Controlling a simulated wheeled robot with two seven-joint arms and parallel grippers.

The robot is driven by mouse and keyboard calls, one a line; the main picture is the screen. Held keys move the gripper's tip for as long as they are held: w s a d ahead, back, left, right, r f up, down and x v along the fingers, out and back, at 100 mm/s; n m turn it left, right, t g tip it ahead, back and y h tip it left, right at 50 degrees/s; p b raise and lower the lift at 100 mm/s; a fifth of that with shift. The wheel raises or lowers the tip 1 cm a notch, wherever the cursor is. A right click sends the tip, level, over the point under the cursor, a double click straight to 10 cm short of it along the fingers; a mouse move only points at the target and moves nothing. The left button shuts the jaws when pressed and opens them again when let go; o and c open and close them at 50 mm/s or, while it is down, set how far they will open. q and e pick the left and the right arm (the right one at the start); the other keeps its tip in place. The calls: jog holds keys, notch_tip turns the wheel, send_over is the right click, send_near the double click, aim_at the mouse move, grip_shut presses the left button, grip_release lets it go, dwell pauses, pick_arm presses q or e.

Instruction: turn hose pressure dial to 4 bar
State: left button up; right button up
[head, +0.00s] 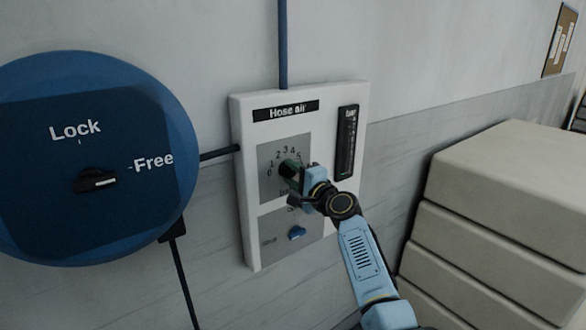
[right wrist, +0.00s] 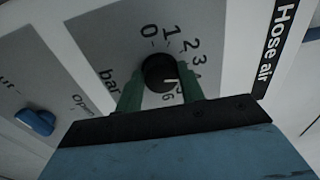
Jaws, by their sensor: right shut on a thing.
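The hose pressure dial is a round black knob (right wrist: 159,72) on a grey plate, ringed by numbers from 0 to 6 with "bar" beside it. My right gripper (right wrist: 160,90) is shut on the knob, with a green finger on each side. A white pointer mark shows on the knob, on the side of the higher numbers, near 4 and 5; the fingers partly hide that side, so I cannot tell the exact reading. In the head view my right gripper (head: 291,172) covers most of the dial. My left gripper is not in view.
The white "Hose air" panel (head: 240,190) carries a dark vertical bar gauge (head: 347,142) and a blue valve knob (head: 297,233) below the dial. A blue disc (head: 100,225) with a Lock/Free switch (head: 97,180) is at left. Pale stacked blocks (head: 500,200) stand at right.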

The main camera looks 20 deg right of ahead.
jog(key=shift+r+m+p, duration=0.1)
jog(key=shift+m+p, duration=0.8)
jog(key=shift+m, duration=0.8)
jog(key=o, duration=1)
jog(key=shift+c, duration=0.2)
jog(key=shift+s, duration=0.1)
jog(key=v, duration=1.3)
jog(key=shift+s+p, duration=0.15)
jog(key=shift+p, duration=0.25)
